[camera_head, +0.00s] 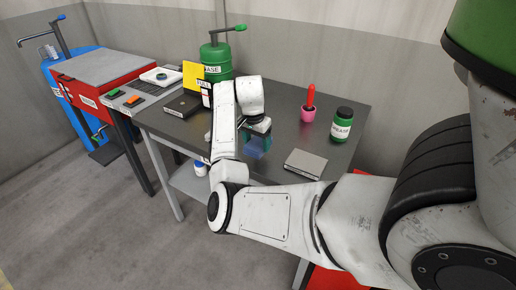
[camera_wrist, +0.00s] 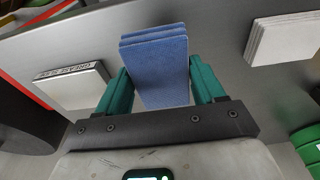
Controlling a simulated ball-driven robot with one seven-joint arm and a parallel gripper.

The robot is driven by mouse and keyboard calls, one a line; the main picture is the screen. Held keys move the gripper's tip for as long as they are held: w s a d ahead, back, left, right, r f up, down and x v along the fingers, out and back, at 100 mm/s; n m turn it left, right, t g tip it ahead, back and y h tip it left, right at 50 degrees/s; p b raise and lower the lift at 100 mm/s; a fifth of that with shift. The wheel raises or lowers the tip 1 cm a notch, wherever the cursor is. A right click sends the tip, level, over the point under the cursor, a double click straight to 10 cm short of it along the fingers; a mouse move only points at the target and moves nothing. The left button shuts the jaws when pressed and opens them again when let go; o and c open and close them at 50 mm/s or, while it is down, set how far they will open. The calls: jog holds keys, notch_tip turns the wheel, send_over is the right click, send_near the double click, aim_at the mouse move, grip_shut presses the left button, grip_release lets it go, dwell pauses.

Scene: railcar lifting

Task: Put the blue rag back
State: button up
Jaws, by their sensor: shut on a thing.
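The blue rag (camera_wrist: 158,62) is a folded, layered pad between the two green fingers of my gripper (camera_wrist: 158,82) in the wrist view. The fingers are shut on its sides. In the head view, the blue rag (camera_head: 255,147) shows just below my gripper (camera_head: 257,132), over the dark table (camera_head: 345,105). My arm partly covers the gripper there. I cannot tell whether the rag touches the table top.
A green grease jar (camera_head: 342,124) and a pink cup (camera_head: 308,114) with a red handle stand at the right.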

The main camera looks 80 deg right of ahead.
aim_at(258, 149)
jog(key=shift+d+f, duration=0.45)
jog(key=shift+s+d+f+p, duration=0.15)
jog(key=shift+f+p, duration=0.4)
jog(key=shift+f, duration=1.2)
jog(key=shift+f, duration=0.15)
jog(key=o, duration=1)
jog(key=r, duration=0.4)
jog(key=a+r, duration=0.1)
jog(key=r, duration=0.3)
jog(key=r+b, duration=0.1)
jog(key=r, duration=0.3)
jog(key=shift+w+a+r, duration=0.1)
jog(key=shift+w+a, duration=0.25)
